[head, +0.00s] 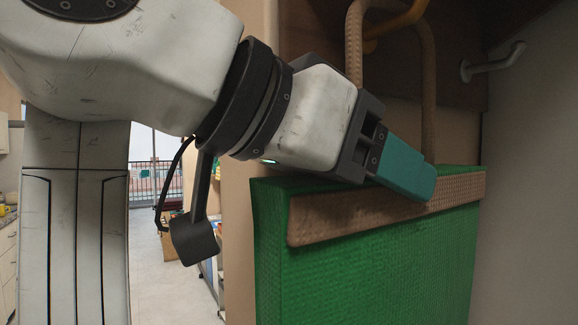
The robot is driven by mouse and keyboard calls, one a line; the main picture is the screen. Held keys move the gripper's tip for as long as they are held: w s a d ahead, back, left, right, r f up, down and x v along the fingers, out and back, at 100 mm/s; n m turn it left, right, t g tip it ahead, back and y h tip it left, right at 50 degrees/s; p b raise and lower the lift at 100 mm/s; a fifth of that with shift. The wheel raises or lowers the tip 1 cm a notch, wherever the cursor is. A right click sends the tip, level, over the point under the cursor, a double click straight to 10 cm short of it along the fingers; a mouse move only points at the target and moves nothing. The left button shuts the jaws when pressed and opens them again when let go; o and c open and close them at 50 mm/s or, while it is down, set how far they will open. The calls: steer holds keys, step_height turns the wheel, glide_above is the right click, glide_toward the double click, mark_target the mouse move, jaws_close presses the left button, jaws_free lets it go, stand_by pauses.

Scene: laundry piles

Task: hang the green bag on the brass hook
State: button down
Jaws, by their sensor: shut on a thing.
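The green bag (365,265) is upright at the right, with a brown woven band along its top edge. Its brown handle (430,95) rises in a tall loop, and its top is partly cut off by the picture edge. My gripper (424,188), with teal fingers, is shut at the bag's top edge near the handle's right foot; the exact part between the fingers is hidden. The brass hook (395,25) is at the top and overlaps the handle loop in this view. I cannot tell whether the handle rests on it.
A grey hook (492,64) sticks out from the dark brown board (455,30), right of the handle. A plain wall (535,200) stands close at the right. Open floor (175,285) and a railing (145,185) show at the left, behind my arm.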

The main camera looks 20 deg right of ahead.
steer(key=shift+c, duration=1)
jaws_free()
steer(key=b+v, duration=0.1)
steer(key=v, duration=1)
